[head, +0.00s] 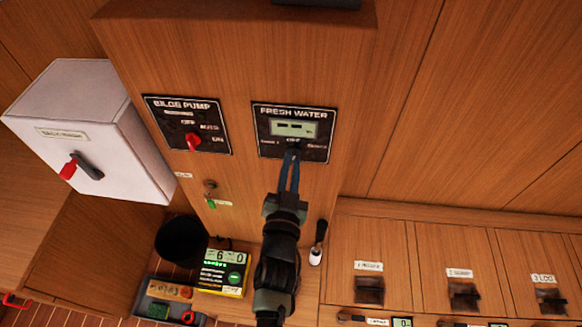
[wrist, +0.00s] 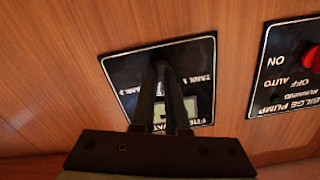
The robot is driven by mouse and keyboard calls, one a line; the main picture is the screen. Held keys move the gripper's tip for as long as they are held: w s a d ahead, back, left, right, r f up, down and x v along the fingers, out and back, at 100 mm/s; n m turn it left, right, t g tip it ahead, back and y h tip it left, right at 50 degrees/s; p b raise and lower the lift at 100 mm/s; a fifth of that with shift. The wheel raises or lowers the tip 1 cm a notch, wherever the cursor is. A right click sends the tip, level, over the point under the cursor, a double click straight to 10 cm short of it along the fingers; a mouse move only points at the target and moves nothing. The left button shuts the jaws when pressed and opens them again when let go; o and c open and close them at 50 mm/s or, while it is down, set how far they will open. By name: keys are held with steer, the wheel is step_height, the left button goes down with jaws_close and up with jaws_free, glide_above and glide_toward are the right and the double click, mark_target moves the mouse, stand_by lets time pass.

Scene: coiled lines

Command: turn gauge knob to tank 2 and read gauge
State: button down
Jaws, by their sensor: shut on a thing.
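The fresh water panel (head: 263,150) is a black plate on the wooden wall, with a small pale display (head: 294,128) that seems to show dashes. My gripper (head: 291,153) reaches up to the panel's lower middle and is shut on the gauge knob, which the fingers mostly hide. In the wrist view the panel (wrist: 125,77) appears upside down, with my gripper (wrist: 162,70) at the knob between the tank labels. The display (wrist: 190,108) is partly covered by a finger there. I cannot tell which way the knob points.
The bilge pump panel (head: 165,117) with a red knob (head: 193,141) is just left. A white box (head: 75,110) with a red-tipped handle juts out further left.

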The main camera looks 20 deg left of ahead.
steer(key=m, duration=0.5)
steer(key=shift+b, duration=0.4)
steer(key=shift+m, duration=0.4)
steer(key=c, duration=0.9)
jaws_free()
steer(key=shift+s, duration=0.15)
steer(key=shift+b+v, duration=1.95)
steer(key=shift+v, duration=4.45)
